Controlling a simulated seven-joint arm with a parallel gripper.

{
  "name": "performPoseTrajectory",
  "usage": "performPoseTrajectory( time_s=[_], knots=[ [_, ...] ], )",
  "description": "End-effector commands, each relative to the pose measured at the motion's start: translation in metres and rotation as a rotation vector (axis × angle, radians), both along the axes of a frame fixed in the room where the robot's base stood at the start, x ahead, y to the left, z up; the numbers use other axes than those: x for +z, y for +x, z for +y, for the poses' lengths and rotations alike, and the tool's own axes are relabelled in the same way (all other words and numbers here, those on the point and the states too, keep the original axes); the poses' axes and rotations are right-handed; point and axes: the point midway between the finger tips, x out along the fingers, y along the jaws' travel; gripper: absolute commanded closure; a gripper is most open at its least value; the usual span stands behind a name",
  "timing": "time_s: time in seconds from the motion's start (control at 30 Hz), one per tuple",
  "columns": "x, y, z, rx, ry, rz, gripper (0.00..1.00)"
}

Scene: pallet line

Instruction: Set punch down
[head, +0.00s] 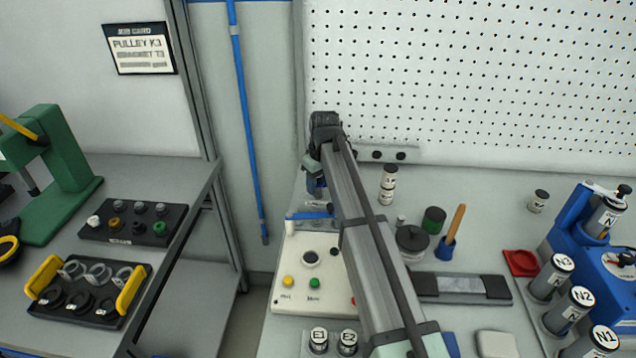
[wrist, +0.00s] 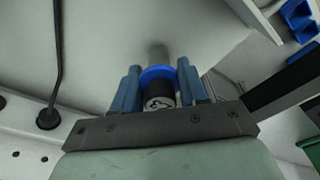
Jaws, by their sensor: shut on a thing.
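My gripper (head: 317,183) is at the back of the bench, in front of the pegboard and behind the white control box. In the wrist view my gripper (wrist: 158,68) has its two blue-grey fingers closed on the punch. The punch (wrist: 158,73) has a grey shaft, a blue collar and a black body with a pale marked end facing the camera. The marking is too small to read. In the head view the punch is mostly hidden by my arm and gripper, and I cannot tell whether it touches anything below.
The white control box (head: 305,264) has yellow and green buttons. Two canisters, E1 (head: 318,341) and E2 (head: 347,342), stand in front. A stacked pale cylinder (head: 388,184), a black disc-topped pot (head: 411,241) and a wooden-handled tool (head: 455,224) stand right of my arm.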

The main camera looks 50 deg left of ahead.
Motion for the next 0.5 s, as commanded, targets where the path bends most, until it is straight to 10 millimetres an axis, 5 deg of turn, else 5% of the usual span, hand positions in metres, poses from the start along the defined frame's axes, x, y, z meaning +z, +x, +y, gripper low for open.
performPoseTrajectory(
  time_s=[0.37, 0.4, 0.5],
  knots=[
    [-0.0027, 0.0001, 0.0001, 0.000, 0.001, 0.000, 0.95],
    [-0.0024, 0.0001, 0.0002, 0.000, 0.001, 0.000, 0.53],
    [-0.0023, 0.0001, 0.0001, 0.000, 0.000, 0.000, 0.44]
  ],
)
